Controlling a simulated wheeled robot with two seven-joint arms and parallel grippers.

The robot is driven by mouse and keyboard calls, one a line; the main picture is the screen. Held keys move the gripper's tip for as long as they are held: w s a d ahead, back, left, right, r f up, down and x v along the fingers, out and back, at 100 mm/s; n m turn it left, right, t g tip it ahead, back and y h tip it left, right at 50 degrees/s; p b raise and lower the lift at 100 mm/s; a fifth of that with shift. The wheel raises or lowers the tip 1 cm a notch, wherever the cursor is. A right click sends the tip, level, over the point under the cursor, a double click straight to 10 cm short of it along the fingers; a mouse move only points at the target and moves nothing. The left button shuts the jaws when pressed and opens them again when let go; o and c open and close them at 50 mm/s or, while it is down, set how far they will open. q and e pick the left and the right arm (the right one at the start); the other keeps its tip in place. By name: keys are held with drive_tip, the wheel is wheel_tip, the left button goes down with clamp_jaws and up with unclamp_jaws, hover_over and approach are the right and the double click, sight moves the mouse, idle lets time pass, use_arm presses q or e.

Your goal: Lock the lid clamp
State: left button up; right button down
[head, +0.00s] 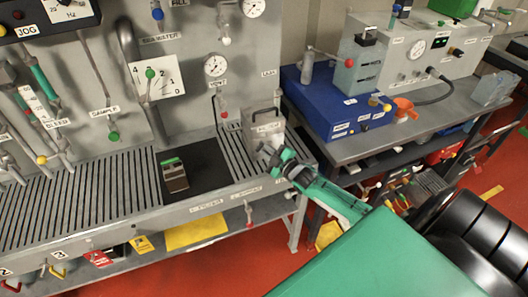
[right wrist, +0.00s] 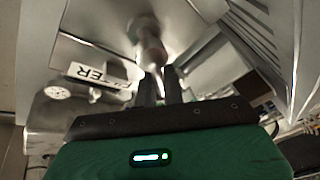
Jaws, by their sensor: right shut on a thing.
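A small grey metal housing (head: 262,124) with a label and a handle on top stands at the right end of the slotted bench. My right gripper (head: 277,160) reaches its front from the lower right and is shut on a small metal part there, which I take to be the lid clamp's lever. The fingers mostly hide this part in the head view. In the right wrist view a shiny rounded metal lever (right wrist: 150,50) runs down to between the dark fingertips (right wrist: 163,80). Whether the clamp is locked cannot be told. My left gripper is out of view.
A black mat (head: 205,160) with a small green-topped device (head: 173,176) lies left of the housing. A wall panel with gauges (head: 215,66) and valves rises behind. A blue box (head: 335,105) stands on the right bench. The red floor is open between benches.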

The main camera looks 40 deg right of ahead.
drive_tip(key=m+b, duration=0.1)
drive_tip(key=m, duration=0.1)
drive_tip(key=d+m+t+b, duration=0.1)
drive_tip(key=m, duration=0.1)
drive_tip(key=r+m+t+h+b, duration=0.1)
drive_tip(key=shift+s+d+m, duration=0.2)
drive_tip(key=shift+m, duration=0.2)
drive_tip(key=shift+s+d+r+m+t+h+b, duration=0.1)
drive_tip(key=shift+d+m+t+h+b, duration=0.25)
drive_tip(key=shift+m, duration=0.7)
drive_tip(key=shift+s+d+r+m+t+h+b, duration=0.15)
drive_tip(key=shift+m+h+b, duration=0.35)
drive_tip(key=shift+m, duration=0.6)
drive_tip(key=shift+w+d+m+t+h+b, duration=0.15)
drive_tip(key=shift+d+m+h, duration=0.3)
drive_tip(key=shift+m, duration=0.6)
drive_tip(key=shift+s+a+h, duration=0.1)
drive_tip(key=shift+h, duration=0.2)
drive_tip(key=c, duration=1.5)
unclamp_jaws()
drive_tip(key=shift+c, duration=0.2)
drive_tip(key=b+v, duration=0.3)
drive_tip(key=v, duration=1.1)
drive_tip(key=shift+f, duration=0.1)
